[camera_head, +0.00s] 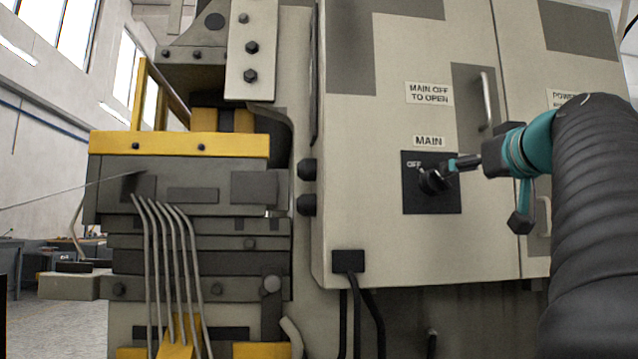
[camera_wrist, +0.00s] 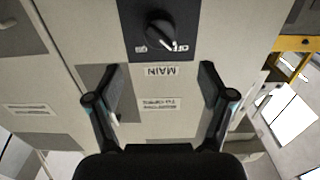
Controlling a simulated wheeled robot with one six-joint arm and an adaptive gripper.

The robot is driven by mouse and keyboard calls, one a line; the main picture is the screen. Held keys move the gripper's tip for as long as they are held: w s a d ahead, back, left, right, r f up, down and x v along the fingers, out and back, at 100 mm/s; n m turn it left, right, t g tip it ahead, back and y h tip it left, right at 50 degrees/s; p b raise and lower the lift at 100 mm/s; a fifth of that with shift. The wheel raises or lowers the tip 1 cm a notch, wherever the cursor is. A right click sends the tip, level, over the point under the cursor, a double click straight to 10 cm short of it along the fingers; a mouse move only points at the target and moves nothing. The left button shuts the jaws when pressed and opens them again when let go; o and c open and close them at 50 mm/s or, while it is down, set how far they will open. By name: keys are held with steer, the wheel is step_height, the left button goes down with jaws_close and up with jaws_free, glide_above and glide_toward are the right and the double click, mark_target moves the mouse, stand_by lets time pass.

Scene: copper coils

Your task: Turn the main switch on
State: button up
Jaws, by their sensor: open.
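The main switch (camera_head: 432,181) is a black rotary knob on a dark square plate on the cabinet front, under a "MAIN" label (camera_head: 429,141). An "OFF" mark shows at the plate's upper left. In the wrist view the knob (camera_wrist: 160,32) is seen upside down, with a white pointer line aimed toward the "OFF" mark. My gripper (camera_head: 452,165) is in front of the plate in the head view, its fingertips close to the knob. In the wrist view my gripper (camera_wrist: 162,72) has its fingers wide apart and empty, with the knob beyond the tips. Contact cannot be told.
The cabinet (camera_head: 365,235) has a "MAIN OFF TO OPEN" label (camera_head: 429,93) and a door handle (camera_head: 486,100) above right of the switch. A machine with yellow bars (camera_head: 180,144) and several pipes stands left. Black cables hang below the cabinet's lower left.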

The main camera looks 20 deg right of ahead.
mark_target(443, 179)
steer(key=p+x, duration=0.2)
steer(key=x, duration=0.9)
steer(key=shift+w, duration=0.1)
steer(key=c, duration=1.2)
